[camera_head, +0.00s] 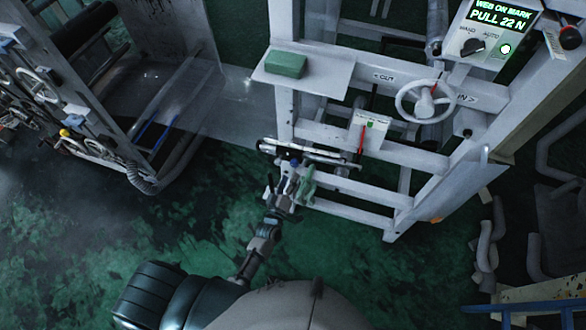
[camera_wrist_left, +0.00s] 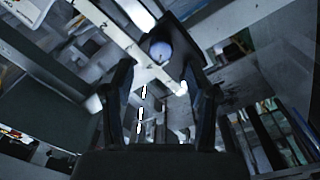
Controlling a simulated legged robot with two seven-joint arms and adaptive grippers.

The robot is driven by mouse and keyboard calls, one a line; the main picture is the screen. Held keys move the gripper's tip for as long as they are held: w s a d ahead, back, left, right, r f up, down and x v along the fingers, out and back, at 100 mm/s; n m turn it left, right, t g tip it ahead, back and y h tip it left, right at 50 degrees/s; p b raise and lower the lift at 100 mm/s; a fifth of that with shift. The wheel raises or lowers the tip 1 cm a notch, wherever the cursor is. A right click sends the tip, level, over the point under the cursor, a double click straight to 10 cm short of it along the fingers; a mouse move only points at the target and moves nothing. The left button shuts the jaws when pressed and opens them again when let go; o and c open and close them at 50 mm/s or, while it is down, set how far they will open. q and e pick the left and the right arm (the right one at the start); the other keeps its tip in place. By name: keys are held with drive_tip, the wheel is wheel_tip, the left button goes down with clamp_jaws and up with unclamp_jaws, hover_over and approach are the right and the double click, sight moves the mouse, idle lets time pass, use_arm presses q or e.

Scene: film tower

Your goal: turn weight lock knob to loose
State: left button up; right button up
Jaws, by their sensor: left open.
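A small round bluish knob (camera_wrist_left: 162,48), which looks like the weight lock knob, sits on a dark block in the left wrist view. A small blue spot on the rail (camera_head: 293,162) in the head view may be the same knob. My left gripper (camera_head: 287,186) is low at the front of the white frame, just short of the rail. In the left wrist view the two dark fingers of the left gripper (camera_wrist_left: 160,75) stand wide apart with nothing between them. The knob lies ahead of the fingertips, apart from them. Its lock setting cannot be read. My right gripper is out of view.
The white frame carries a handwheel (camera_head: 426,101), a lever plate with a red handle (camera_head: 369,136), a shelf with a green block (camera_head: 286,64) and a lit panel (camera_head: 493,30). Another machine (camera_head: 80,110) stands at left. Green floor (camera_head: 180,220) is open between.

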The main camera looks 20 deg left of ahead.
use_arm(q)
drive_tip(key=s, duration=0.6)
drive_tip(key=shift+f, duration=0.15)
drive_tip(key=shift+a, duration=0.1)
drive_tip(key=s+f+m+g, duration=0.25)
drive_tip(key=s+f, duration=0.25)
drive_tip(key=f, duration=0.5)
drive_tip(key=s+f+m+g+h, duration=0.15)
drive_tip(key=s+f+g, duration=0.3)
drive_tip(key=f, duration=0.55)
drive_tip(key=s+f+m+g, duration=0.25)
drive_tip(key=s+f, duration=0.35)
drive_tip(key=f, duration=0.4)
drive_tip(key=s+a+f+m+g, duration=0.2)
drive_tip(key=s+f, duration=0.2)
drive_tip(key=s, duration=0.4)
drive_tip(key=s+a+f+m+g+y, duration=0.1)
drive_tip(key=s+a+f+m+g, duration=0.1)
drive_tip(key=s, duration=0.7)
drive_tip(key=s+a+f+m+g+y, duration=0.1)
drive_tip(key=s+a+f+m+g, duration=0.1)
drive_tip(key=s+f, duration=0.4)
drive_tip(key=s+a+g, duration=0.1)
drive_tip(key=s+g, duration=0.1)
drive_tip(key=s, duration=0.1)
drive_tip(key=shift+a+f, duration=0.15)
drive_tip(key=shift+a, duration=0.25)
